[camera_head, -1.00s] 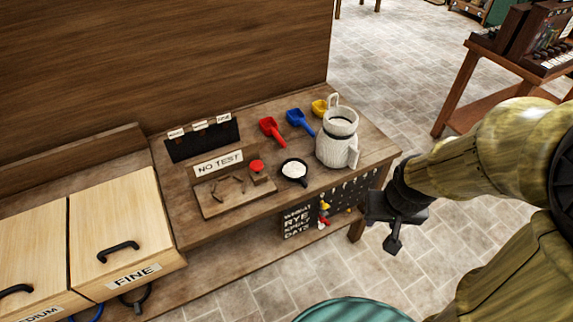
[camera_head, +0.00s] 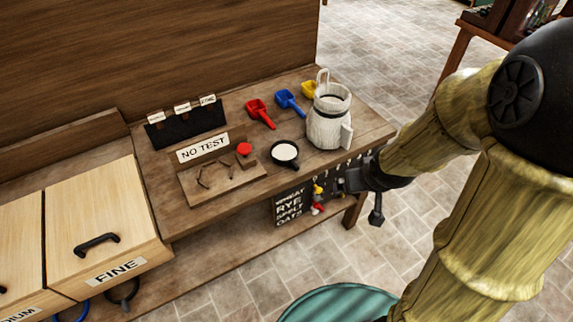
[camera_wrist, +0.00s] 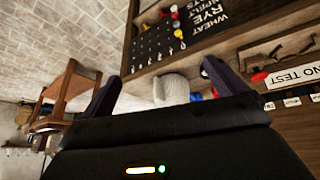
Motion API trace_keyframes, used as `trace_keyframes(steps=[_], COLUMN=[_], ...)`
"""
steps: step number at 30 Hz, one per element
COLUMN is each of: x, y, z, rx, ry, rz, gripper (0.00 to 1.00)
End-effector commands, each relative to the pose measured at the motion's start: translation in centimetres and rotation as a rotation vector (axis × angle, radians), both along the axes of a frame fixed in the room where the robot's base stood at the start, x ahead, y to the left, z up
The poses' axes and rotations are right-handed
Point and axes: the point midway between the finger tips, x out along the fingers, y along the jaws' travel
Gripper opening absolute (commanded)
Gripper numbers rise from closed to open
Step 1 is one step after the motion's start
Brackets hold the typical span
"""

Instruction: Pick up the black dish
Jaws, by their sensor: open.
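The black dish (camera_head: 285,166) is small and round, with white powder in it. It sits upright on the wooden bench, right of the red knob and left of the white jug (camera_head: 328,128). My gripper (camera_head: 360,198) is open and empty, off the bench's front right edge. It is lower right of the dish in the head view and apart from it. In the wrist view, the spread fingers of my gripper (camera_wrist: 160,85) frame a pale rounded thing, probably the jug. I cannot make out the dish there.
Red (camera_head: 260,113), blue (camera_head: 290,103) and yellow (camera_head: 309,90) scoops lie behind the dish. A wooden board (camera_head: 222,186) with a NO TEST sign (camera_head: 203,148) is to its left. A pegboard with small coloured items hangs below the bench's front edge. A teal round object (camera_head: 340,303) stands in front.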

Motion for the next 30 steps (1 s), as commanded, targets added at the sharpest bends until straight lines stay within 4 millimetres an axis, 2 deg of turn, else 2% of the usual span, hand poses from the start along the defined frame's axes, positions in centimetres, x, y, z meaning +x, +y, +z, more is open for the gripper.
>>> trace_keyframes(steps=[1, 3, 9, 12, 19, 30], x=[1.1, 2.7, 6.4, 7.7, 9.0, 9.2], y=[0.5, 1.5, 5.0, 6.7, 8.9, 9.2], z=[-3.3, -5.2, -9.7, -11.1, -11.2, -10.8], rx=[0.009, 0.028, 0.131, 0.205, 0.324, 0.333], ry=[-0.041, -0.112, -0.327, -0.441, -0.616, -0.631], rz=[0.041, 0.103, 0.263, 0.324, 0.393, 0.398], gripper=[0.97, 0.97, 0.97, 0.97, 0.97, 0.97])
